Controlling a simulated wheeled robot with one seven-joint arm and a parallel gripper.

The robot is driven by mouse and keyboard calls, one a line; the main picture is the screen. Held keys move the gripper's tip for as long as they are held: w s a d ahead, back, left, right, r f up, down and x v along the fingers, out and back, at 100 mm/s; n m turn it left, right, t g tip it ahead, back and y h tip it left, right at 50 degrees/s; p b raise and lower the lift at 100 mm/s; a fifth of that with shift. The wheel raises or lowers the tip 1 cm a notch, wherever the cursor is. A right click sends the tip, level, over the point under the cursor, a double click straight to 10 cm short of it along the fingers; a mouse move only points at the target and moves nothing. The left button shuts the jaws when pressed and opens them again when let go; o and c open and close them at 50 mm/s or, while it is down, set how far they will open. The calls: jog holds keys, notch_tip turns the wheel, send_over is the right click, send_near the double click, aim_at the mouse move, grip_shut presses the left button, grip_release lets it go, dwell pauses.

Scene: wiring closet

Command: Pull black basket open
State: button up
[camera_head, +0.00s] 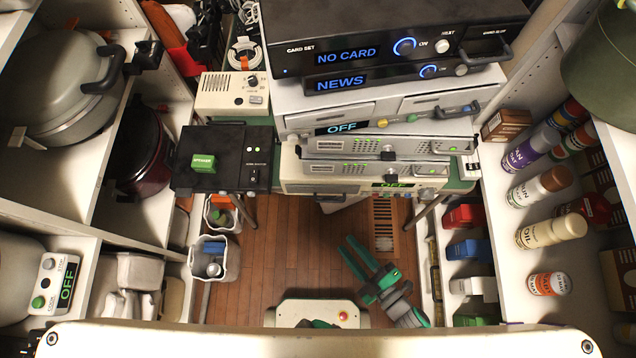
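I cannot pick out a basket that is clearly black. Two small white open bins, an upper one (222,214) and a lower one (213,259), hang at the left of the floor, with small items inside. My gripper (346,245) has green and grey parts and is low over the wooden floor, right of centre. Its two long fingers point up and left with a gap between them. It appears empty and touches no basket. It is well to the right of the white bins.
A stack of electronic units (385,120) fills the upper middle. A black box with a green switch (203,163) stands left of it. Shelves hold pots (68,62) at left and spray cans (540,188) at right.

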jog(key=w+f+n+g+y, duration=0.3)
jog(key=w+n, duration=0.3)
jog(key=w, duration=0.1)
jog(key=w+f+n+g+y, duration=0.3)
jog(key=w+n, duration=0.3)
jog(key=w, duration=0.2)
jog(key=x, duration=1)
jog(key=shift+s+a+f, duration=0.1)
jog(key=shift+s+a, duration=0.1)
jog(key=shift+a, duration=0.1)
jog(key=shift+c, duration=0.3)
grip_shut()
